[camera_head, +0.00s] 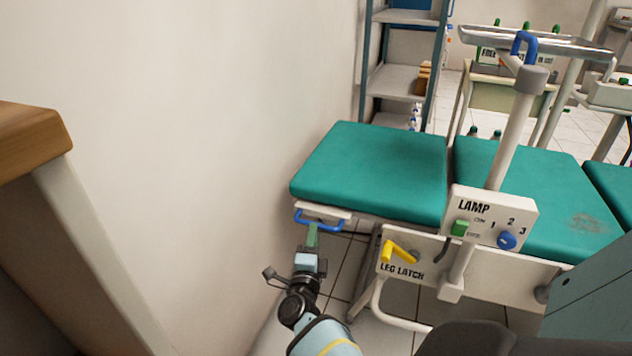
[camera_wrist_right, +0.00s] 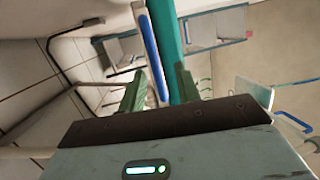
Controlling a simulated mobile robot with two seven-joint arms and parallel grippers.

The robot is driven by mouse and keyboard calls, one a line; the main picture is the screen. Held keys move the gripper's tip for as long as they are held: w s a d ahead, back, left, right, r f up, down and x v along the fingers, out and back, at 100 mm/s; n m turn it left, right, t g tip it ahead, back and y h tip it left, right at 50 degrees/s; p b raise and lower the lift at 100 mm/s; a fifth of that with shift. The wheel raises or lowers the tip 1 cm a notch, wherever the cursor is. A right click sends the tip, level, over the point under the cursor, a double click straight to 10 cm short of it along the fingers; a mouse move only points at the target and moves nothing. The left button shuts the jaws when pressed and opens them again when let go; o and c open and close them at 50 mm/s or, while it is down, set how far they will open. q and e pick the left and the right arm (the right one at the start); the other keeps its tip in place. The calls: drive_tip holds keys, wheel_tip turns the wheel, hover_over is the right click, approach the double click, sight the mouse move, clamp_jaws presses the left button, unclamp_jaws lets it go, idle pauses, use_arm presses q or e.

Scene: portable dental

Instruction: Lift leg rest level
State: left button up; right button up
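The leg rest (camera_head: 372,168) is a teal pad at the left end of the treatment chair, beside the wall. I cannot tell its exact tilt. A blue handle (camera_head: 322,223) is fixed under its near edge. A yellow lever (camera_head: 398,251) sits on the white panel marked LEG LATCH (camera_head: 425,275). My right gripper (camera_head: 312,234) is just below the blue handle. In the right wrist view my right gripper (camera_wrist_right: 158,88) has its fingers apart, with the blue handle (camera_wrist_right: 153,50) showing between them; contact is unclear. My left gripper is not in view.
A post with a LAMP control box (camera_head: 490,215) stands right of the leg rest, in front of the teal seat (camera_head: 535,205). The wall (camera_head: 215,130) is close on the left, with a wooden top (camera_head: 30,140) nearer. A shelf unit (camera_head: 395,80) stands behind.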

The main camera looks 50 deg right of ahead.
drive_tip(key=v, duration=0.2)
drive_tip(key=shift+s+a, duration=0.2)
drive_tip(key=shift+s, duration=0.05)
drive_tip(key=shift+f, duration=0.1)
idle(0.4)
